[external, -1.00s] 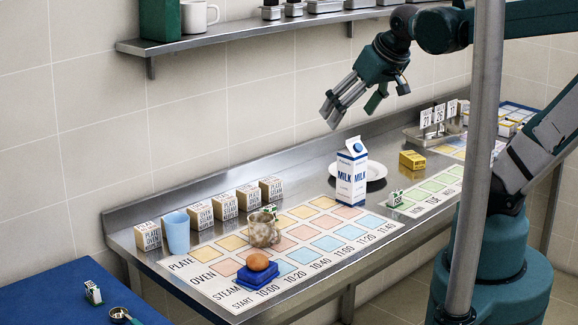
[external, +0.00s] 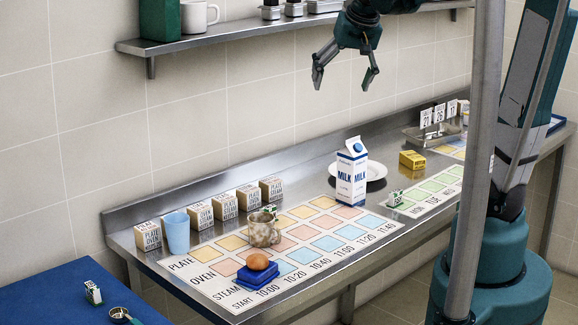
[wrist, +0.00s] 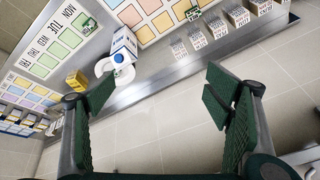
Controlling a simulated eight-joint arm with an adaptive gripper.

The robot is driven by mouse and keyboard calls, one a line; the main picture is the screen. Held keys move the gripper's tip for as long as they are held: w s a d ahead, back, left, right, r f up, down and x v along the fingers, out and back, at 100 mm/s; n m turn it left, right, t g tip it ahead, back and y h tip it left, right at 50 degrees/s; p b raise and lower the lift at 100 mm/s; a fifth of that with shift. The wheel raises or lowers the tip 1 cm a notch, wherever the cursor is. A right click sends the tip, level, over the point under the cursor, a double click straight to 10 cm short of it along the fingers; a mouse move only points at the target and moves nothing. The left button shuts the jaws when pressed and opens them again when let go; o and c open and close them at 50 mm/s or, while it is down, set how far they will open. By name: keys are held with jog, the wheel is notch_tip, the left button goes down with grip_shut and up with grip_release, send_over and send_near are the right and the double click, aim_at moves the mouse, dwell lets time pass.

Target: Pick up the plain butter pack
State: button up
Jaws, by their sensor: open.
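A small yellow box (external: 412,160), which looks like a butter pack, lies on the steel counter right of the white plate, behind the green calendar squares. Its print is too small to read, so I cannot tell if it is the plain one. It also shows in the wrist view (wrist: 76,82), left of the milk carton. My gripper (external: 343,82) is open and empty, fingers pointing down, high above the counter and to the left of the yellow box. In the wrist view its two fingers (wrist: 160,92) stand wide apart with nothing between them.
A tall milk carton (external: 351,173) stands by the white plate (external: 376,171), left of the yellow box. A metal rack with number cards (external: 427,118) stands behind. A wall shelf (external: 240,37) runs above the counter. A grey post (external: 474,170) crosses the view.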

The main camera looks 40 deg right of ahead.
jog(key=w+d+f+m+g, duration=0.1)
jog(key=w+d+f+m, duration=0.25)
jog(key=w+d, duration=0.75)
jog(key=m+g+y+b, duration=0.15)
jog(key=m+g, duration=0.25)
jog(key=m, duration=0.8)
send_over(413, 155)
jog(key=f, duration=1.9)
jog(key=f+b, duration=0.1)
jog(key=f, duration=0.8)
jog(key=shift+w+a+f, duration=0.15)
jog(key=shift+a+f, duration=0.1)
jog(key=shift+a, duration=0.05)
jog(key=shift+d+f, duration=0.3)
jog(key=shift+f, duration=1.3)
